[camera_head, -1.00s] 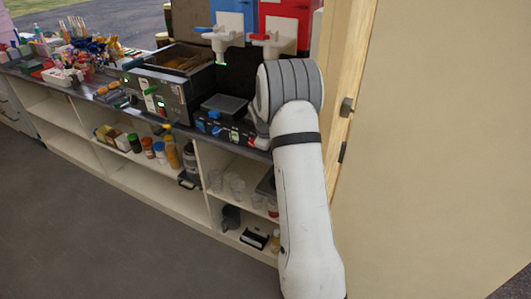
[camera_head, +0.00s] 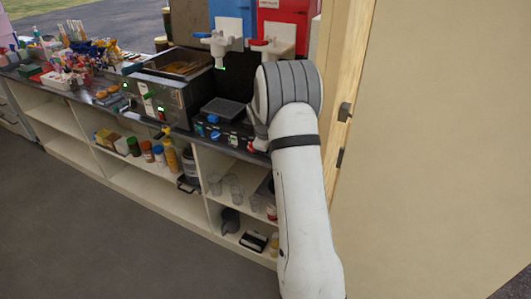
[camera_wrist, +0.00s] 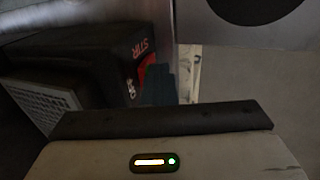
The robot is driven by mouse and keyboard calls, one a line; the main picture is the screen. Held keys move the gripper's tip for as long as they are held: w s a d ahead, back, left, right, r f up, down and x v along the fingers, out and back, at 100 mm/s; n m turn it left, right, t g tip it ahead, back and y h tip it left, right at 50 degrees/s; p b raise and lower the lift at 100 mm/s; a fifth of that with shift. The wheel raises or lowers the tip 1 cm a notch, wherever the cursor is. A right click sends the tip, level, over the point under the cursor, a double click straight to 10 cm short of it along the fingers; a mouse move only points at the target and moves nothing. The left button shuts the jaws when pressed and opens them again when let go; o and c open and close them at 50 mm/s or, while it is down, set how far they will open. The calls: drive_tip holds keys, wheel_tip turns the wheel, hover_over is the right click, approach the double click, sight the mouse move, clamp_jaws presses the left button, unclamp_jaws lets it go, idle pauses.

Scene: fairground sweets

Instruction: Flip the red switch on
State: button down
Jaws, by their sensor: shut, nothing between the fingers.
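In the wrist view the red switch (camera_wrist: 149,73) shows as a red patch on the face of a black box (camera_wrist: 100,60) marked STIR. My gripper (camera_wrist: 160,88) is shut, its dark fingertips pointing at the box and partly covering the red patch. I cannot tell whether the fingers touch the switch or which way it is set. In the head view the black box (camera_head: 222,118), with a blue knob on its front, stands on the counter beside my arm. A small bit of red shows at its right end.
Drink dispensers with a blue tap (camera_head: 202,35) and a red tap (camera_head: 259,42) stand behind the box. A dark metal machine (camera_head: 160,92) is on its left. A wooden door frame (camera_head: 347,90) and wall stand close on the right. Open shelves below hold bottles and cups.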

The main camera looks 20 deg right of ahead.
drive_tip(key=s+a+r+b, duration=0.2)
drive_tip(key=s+a+r, duration=0.3)
drive_tip(key=a+r, duration=0.2)
drive_tip(key=shift+s+a+r, duration=0.2)
drive_tip(key=shift+s+r, duration=0.2)
drive_tip(key=shift+r, duration=0.05)
drive_tip(key=s+a+r+m+y, duration=0.1)
drive_tip(key=s+a, duration=0.3)
drive_tip(key=s, duration=0.6)
drive_tip(key=s+a+r+m+y, duration=0.1)
drive_tip(key=s+a+m, duration=0.3)
drive_tip(key=s, duration=0.6)
drive_tip(key=s+a+r+m+y, duration=0.1)
drive_tip(key=s+a+r+m, duration=0.1)
drive_tip(key=s+a, duration=0.4)
drive_tip(key=s+r, duration=0.1)
drive_tip(key=s, duration=0.3)
drive_tip(key=shift+s+a+m, duration=0.2)
drive_tip(key=shift+s+m, duration=0.1)
drive_tip(key=shift+s, duration=0.1)
